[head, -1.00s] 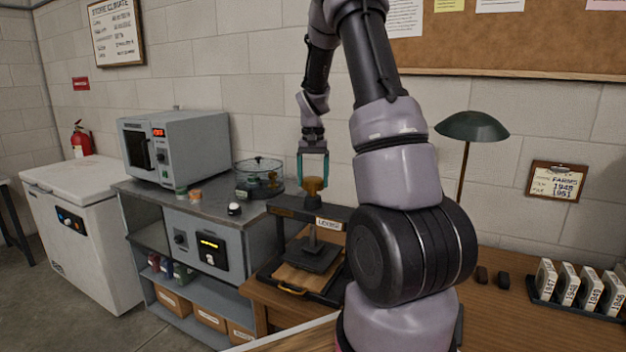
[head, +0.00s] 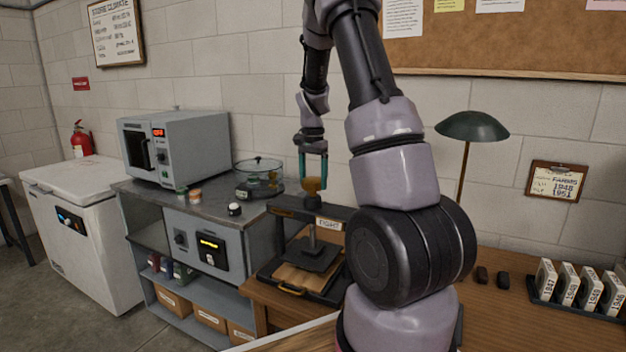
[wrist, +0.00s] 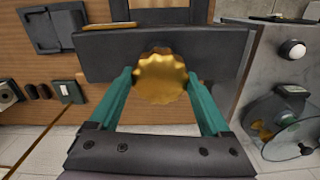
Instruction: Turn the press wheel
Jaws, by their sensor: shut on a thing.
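The press (head: 322,217) is a dark frame standing on the wooden bench, with a labelled crossbar, a central screw and a flat dark plate above its bed. Its brass wheel (head: 312,186) sits on top of the crossbar. In the wrist view the wheel (wrist: 161,76) is a gold scalloped knob. My gripper (head: 313,178) points down over the press, with its teal fingers on either side of the wheel. The fingers of my gripper (wrist: 160,80) are shut on the wheel's rim in the wrist view.
A grey cabinet top (head: 205,205) left of the press holds an oven-like box (head: 176,148), a round glass vessel (head: 259,178) and small jars. A green lamp (head: 472,127) and a rack of numbered boxes (head: 580,290) stand to the right. My arm hides part of the bench.

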